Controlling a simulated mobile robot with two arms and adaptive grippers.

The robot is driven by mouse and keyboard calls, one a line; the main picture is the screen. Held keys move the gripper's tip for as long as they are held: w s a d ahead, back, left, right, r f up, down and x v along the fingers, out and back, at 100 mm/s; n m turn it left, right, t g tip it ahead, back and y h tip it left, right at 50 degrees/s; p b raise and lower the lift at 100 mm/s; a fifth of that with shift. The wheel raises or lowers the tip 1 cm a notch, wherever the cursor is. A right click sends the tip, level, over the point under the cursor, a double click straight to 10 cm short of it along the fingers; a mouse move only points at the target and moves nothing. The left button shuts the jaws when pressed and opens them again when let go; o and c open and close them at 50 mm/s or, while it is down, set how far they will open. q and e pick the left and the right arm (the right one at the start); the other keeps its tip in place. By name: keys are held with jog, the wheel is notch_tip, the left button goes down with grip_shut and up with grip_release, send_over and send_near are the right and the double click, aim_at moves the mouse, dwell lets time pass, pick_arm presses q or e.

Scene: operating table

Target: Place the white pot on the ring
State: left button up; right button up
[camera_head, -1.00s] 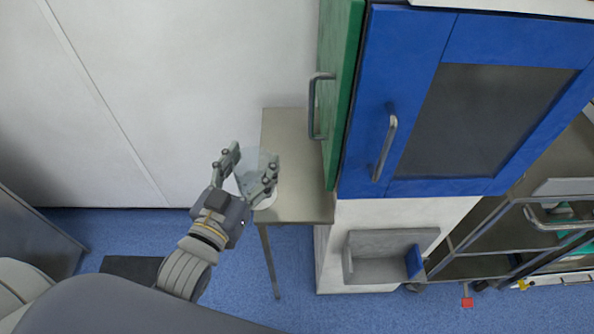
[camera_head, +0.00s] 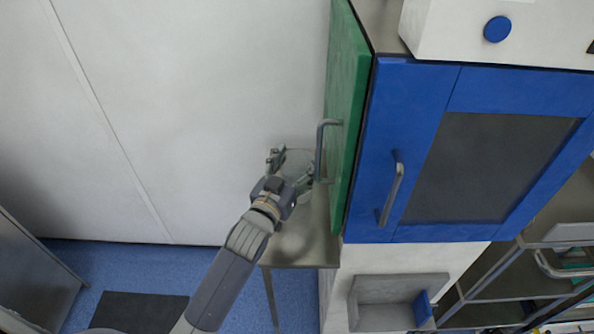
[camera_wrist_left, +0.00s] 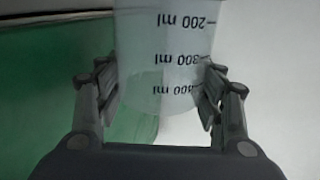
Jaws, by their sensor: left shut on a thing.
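My left gripper (camera_head: 288,172) is over the small grey table (camera_head: 305,240), close beside the green cabinet side (camera_head: 348,110) and its handle. In the left wrist view the gripper (camera_wrist_left: 160,95) is shut on a translucent graduated beaker (camera_wrist_left: 165,60), one finger on each side. Its millilitre marks read upside down. The beaker's far end lies outside the wrist picture. In the head view the fingers largely hide the beaker. I cannot make out a separate white pot or a ring. My right gripper is not in view.
A blue cabinet (camera_head: 420,150) with a dark window and a metal handle (camera_head: 390,195) stands right of the table. A white wall (camera_head: 180,110) is behind. A metal trolley (camera_head: 500,285) is at the lower right.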

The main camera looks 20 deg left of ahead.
aim_at(303, 164)
pick_arm(q)
jog(key=shift+w+f, duration=0.1)
jog(key=shift+f, duration=1.65)
jog(key=shift+f, duration=0.1)
jog(key=o, duration=1.4)
jog(key=shift+c, duration=0.2)
